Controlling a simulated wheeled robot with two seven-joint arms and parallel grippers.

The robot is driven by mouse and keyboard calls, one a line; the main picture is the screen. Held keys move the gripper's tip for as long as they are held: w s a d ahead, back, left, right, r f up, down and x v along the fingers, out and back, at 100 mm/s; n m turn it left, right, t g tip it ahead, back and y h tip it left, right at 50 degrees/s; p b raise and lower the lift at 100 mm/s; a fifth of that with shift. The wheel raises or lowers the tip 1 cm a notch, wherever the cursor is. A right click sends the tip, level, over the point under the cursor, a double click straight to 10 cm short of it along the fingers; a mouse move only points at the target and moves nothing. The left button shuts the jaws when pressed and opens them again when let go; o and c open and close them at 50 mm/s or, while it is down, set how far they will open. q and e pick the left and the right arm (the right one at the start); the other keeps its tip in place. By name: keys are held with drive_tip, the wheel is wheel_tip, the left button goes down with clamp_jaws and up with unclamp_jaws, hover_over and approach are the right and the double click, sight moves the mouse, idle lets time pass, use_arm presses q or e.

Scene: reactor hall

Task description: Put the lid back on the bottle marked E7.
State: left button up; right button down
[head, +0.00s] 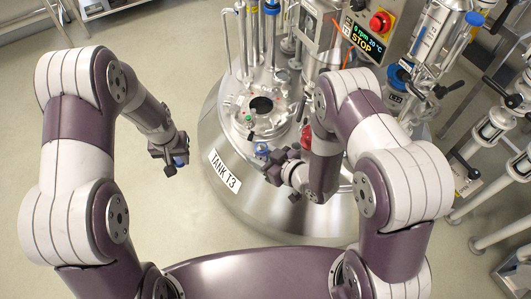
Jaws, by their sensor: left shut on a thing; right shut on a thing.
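My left gripper (170,157) is shut on a small blue thing, which looks like a lid (180,163). It holds it in the air left of the tank, over open floor. My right gripper (273,174) is in front of the tank, near its front rim. Just beyond its fingers is a small thing with a blue top, which looks like the bottle (262,150). My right gripper appears shut on it, though the fingers hide part of the grip. No E7 mark can be read. The two grippers are well apart.
The steel tank marked TANK T3 (224,168) fills the middle, with a dark open port (261,105) and fittings on top. A red fitting (306,135) is close to my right arm. Pipes crowd the right; floor at left is clear.

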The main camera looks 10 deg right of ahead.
use_arm(q)
drive_tip(key=w+d+r+n, duration=0.1)
drive_tip(key=d+r, duration=0.3)
drive_tip(key=d, duration=0.2)
drive_tip(key=w+d+r+n, duration=0.1)
drive_tip(key=d+r+n, duration=0.1)
drive_tip(key=d+r, duration=0.35)
wheel_tip(320, 180, up, 6)
drive_tip(key=n, duration=0.3)
hover_over(261, 154)
drive_tip(key=w, duration=0.2)
drive_tip(key=shift+s+d+f+y, duration=0.1)
drive_tip(key=shift+s+d+y, duration=0.05)
drive_tip(key=shift+s+y, duration=0.15)
drive_tip(key=shift+f, duration=0.15)
drive_tip(key=shift+f, duration=1.9)
drive_tip(key=shift+d, duration=0.1)
drive_tip(key=shift+f, duration=0.1)
